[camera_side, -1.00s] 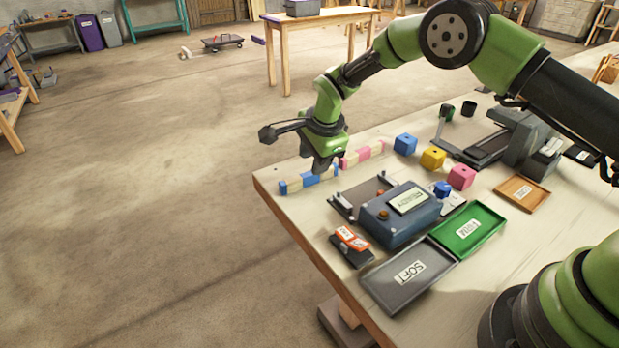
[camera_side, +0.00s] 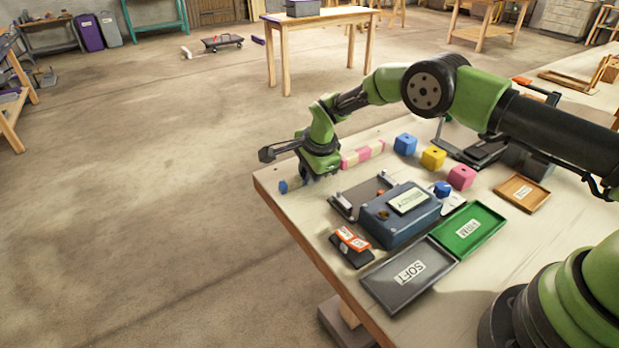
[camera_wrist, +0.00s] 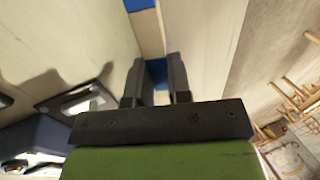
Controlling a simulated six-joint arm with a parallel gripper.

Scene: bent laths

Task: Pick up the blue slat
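The blue slat, a lath with blue and pale wood bands, lies on the table near its far left corner. In the side view its blue end (camera_side: 283,187) shows left of my gripper (camera_side: 318,178), which hides most of the rest. In the wrist view my gripper (camera_wrist: 156,62) points down over the slat (camera_wrist: 148,34), with a finger at each side of a blue band. The fingers are apart; I see no clear grip, and contact is hard to judge. A pink and cream slat (camera_side: 363,154) lies just right of my gripper in the side view.
A blue-grey box (camera_side: 400,216) with a display stands nearer, beside a grey SOFT tray (camera_side: 385,291) and a green tray (camera_side: 490,232). The table edge is close left of the slat.

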